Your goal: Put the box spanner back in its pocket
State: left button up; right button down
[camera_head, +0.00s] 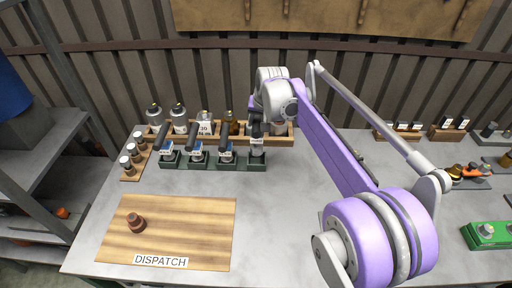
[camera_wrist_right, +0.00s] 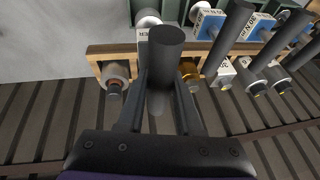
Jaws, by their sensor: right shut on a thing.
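My right gripper (camera_head: 258,120) is at the back of the bench, at the right end of a row of green pocket blocks. It is shut on the dark round handle of the box spanner (camera_wrist_right: 166,45), which also shows in the head view (camera_head: 257,143). The spanner is about upright, its lower part at the rightmost green pocket (camera_head: 257,161). I cannot tell how deep it sits in the pocket. Other dark-handled tools with blue labels (camera_head: 196,149) stand in the pockets to the left. My left gripper is not in view.
A wooden rack (camera_head: 285,140) with bottles (camera_head: 179,118) stands right behind the pockets. A small rack of vials (camera_head: 131,167) is on the left. The wooden dispatch board (camera_head: 190,225) holds one brown cap (camera_head: 136,222). The bench middle (camera_head: 280,220) is clear.

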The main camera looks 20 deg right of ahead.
jog(key=shift+f, duration=3.1)
jog(key=shift+f, duration=0.15)
jog(key=c, duration=0.6)
grip_release()
jog(key=v, duration=1.2)
jog(key=s+a+f+n, duration=0.2)
jog(key=s+f, duration=0.3)
jog(key=s, duration=0.4)
jog(key=s+a+f+n, duration=0.1)
jog(key=s+a+f, duration=0.3)
jog(key=s, duration=0.5)
jog(key=s+a+f+n, duration=0.2)
jog(key=s+a+f, duration=0.2)
jog(key=s+f, duration=0.3)
jog(key=shift+s+n, duration=0.3)
jog(key=shift+s, duration=1.3)
